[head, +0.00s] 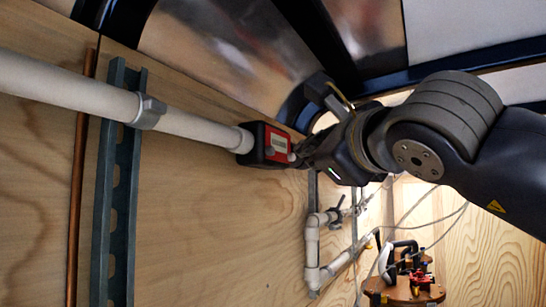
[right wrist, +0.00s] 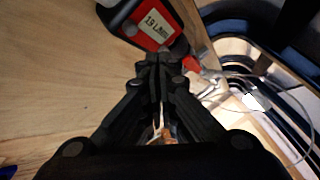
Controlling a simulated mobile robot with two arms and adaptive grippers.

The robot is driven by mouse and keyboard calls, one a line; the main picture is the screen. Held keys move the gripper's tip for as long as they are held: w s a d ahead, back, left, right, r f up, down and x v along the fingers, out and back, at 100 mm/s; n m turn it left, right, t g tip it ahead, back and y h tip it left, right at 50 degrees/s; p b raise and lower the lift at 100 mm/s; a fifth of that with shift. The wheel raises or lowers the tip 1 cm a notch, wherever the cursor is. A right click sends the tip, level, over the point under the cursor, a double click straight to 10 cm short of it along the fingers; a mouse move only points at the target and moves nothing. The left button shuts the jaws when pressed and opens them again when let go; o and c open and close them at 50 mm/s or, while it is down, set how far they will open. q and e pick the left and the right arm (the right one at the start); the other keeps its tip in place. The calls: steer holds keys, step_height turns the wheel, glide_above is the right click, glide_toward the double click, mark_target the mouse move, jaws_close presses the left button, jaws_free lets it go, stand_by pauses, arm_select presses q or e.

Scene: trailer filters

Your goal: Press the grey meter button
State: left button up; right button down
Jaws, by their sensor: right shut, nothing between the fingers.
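The meter (head: 277,141) is a dark box with a red face and a pale display, set at the end of a white pipe on the wooden wall. In the right wrist view the meter (right wrist: 157,20) is at the top, and its display reads something like "19 L/MIN". A round grey button (right wrist: 130,28) shows on its left part; it also seems to show in the head view (head: 269,151). My right gripper (head: 300,155) is shut and empty, its tips close to the meter's lower right end. In the wrist view the fingertips (right wrist: 160,62) sit just below the meter; contact cannot be told.
The white pipe (head: 60,82) runs left through a clamp on a grey metal rail (head: 118,190). A copper pipe (head: 80,170) stands further left. More white piping (head: 312,245) and a round wooden board with red fittings (head: 405,288) are at lower right. Thin cables hang behind my arm.

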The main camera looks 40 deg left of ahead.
steer(key=shift+w+d+b, duration=0.15)
steer(key=shift+d, duration=0.5)
steer(key=shift+w+d+b, duration=0.15)
steer(key=shift+d, duration=0.45)
